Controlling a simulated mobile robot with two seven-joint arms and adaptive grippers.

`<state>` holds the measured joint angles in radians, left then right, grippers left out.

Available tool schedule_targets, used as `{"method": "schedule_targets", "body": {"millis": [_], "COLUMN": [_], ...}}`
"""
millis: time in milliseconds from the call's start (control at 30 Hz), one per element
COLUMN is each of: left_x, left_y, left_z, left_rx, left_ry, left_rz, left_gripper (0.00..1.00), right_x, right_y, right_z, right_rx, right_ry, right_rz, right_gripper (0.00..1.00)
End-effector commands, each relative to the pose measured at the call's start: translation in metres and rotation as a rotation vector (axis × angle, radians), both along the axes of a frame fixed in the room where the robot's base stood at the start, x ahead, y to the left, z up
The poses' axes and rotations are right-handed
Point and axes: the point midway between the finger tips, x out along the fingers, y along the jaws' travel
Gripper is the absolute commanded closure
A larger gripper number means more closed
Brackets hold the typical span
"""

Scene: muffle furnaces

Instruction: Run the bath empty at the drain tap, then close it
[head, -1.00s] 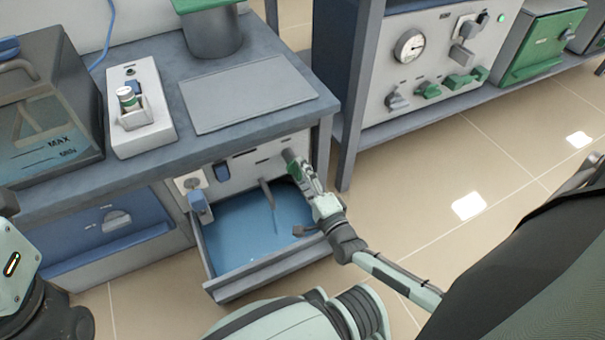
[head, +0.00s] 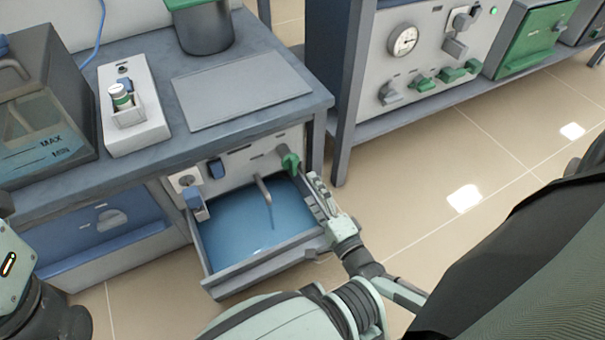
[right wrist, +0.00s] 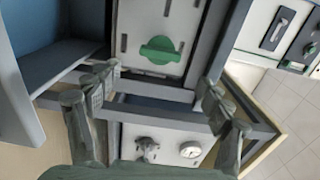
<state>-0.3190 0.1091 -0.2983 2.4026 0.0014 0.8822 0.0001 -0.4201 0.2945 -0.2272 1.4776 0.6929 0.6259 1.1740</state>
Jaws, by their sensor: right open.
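The green drain tap handle (head: 290,163) sits on the bench's front panel, right of a grey spout (head: 263,187). A thin streak hangs below the spout, over the pulled-out drawer (head: 262,268) that holds blue water (head: 240,229). The clear bath (head: 40,125) with MAX and MIN marks stands on the bench at left, with liquid inside. My right gripper (head: 318,190) is open and empty, below and right of the handle, apart from it. In the right wrist view a green handle (right wrist: 160,50) shows beyond the spread fingers (right wrist: 153,92). My left gripper is not in view.
The bench top carries a white holder (head: 132,108) with a small bottle, a flat grey plate (head: 240,92) and a grey pot (head: 205,28). A bench leg stands right of the tap. A second bench has a gauge (head: 403,40) and green handles. The floor at right is clear.

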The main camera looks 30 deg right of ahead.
Motion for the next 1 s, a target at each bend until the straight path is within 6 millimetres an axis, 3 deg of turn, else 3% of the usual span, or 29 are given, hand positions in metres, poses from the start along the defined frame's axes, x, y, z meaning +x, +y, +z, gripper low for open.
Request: {"method": "schedule_targets", "body": {"millis": [100, 300, 1000], "left_x": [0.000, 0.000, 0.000], "left_y": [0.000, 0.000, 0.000], "left_z": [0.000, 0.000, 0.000], "left_rx": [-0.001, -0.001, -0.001], "left_ry": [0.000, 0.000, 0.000], "left_rz": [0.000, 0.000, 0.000], "left_gripper": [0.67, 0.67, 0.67], "right_x": [-0.022, -0.039, -0.041], "right_y": [0.001, 0.002, 0.002], "right_z": [0.000, 0.000, 0.000], "right_rx": [0.000, 0.000, 0.000], "right_ry": [0.001, -0.001, 0.001], "right_rz": [0.001, 0.000, 0.000], "right_gripper": [0.21, 0.21, 0.21]}}
